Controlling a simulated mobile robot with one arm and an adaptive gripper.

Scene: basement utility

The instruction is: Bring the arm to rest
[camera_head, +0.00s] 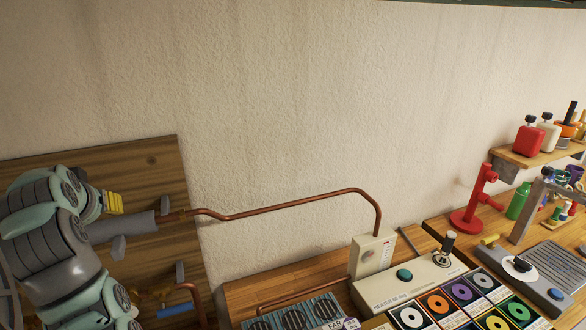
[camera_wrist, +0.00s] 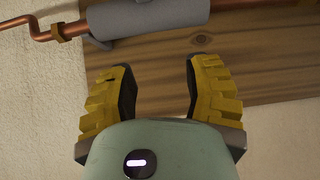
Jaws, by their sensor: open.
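My gripper (camera_wrist: 157,80) is open and empty in the wrist view, its two yellow ridged fingers apart. Bare wooden board shows between the fingers. In the head view my gripper (camera_head: 113,203) is at the left, its yellow fingers beside a grey sleeve (camera_head: 125,226) on the pipe. In the wrist view this grey sleeve (camera_wrist: 150,16) lies beyond the fingertips, apart from them. My arm is bent in front of the wooden board, and its lower part runs out of the picture.
The wooden board (camera_head: 155,165) carries brackets and a copper pipe (camera_head: 290,200) that runs right along the wall to a beige box (camera_head: 371,254). A workbench (camera_head: 245,292) holds a console with coloured discs and a red stand (camera_head: 478,200). A shelf (camera_head: 535,156) holds red and white containers. The upper wall is clear.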

